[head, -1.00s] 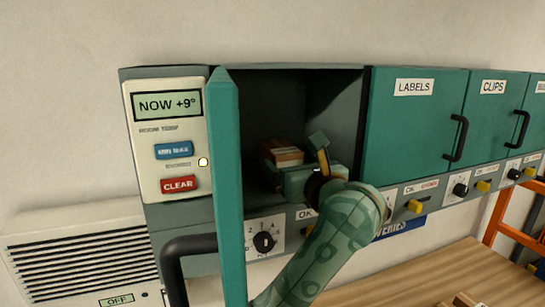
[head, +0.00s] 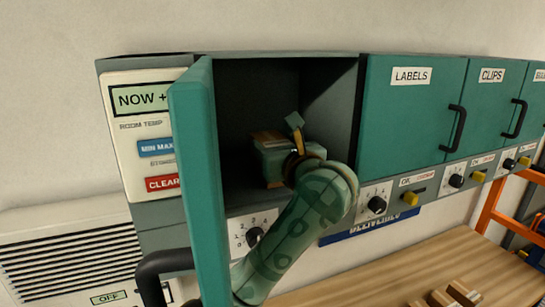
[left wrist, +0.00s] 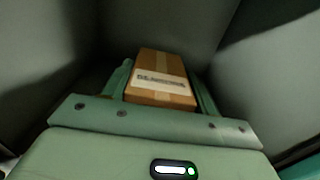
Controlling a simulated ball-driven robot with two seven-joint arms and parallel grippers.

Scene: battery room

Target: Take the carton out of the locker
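The carton (left wrist: 160,75), brown with a pale tape strip and a white label, sits inside the open locker (head: 240,90). In the head view only a bit of the carton (head: 266,137) shows behind my left gripper (head: 268,150). In the left wrist view the fingers of my left gripper (left wrist: 163,82) lie along both sides of the carton, very close to it. I cannot tell whether they press on it. My right gripper is not in view.
The locker's open teal door (head: 200,180) stands left of my left arm. Closed lockers marked LABELS (head: 410,120) and CLIPS (head: 490,100) are to the right. A wooden bench (head: 370,280) with wooden pieces (head: 455,296) lies below.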

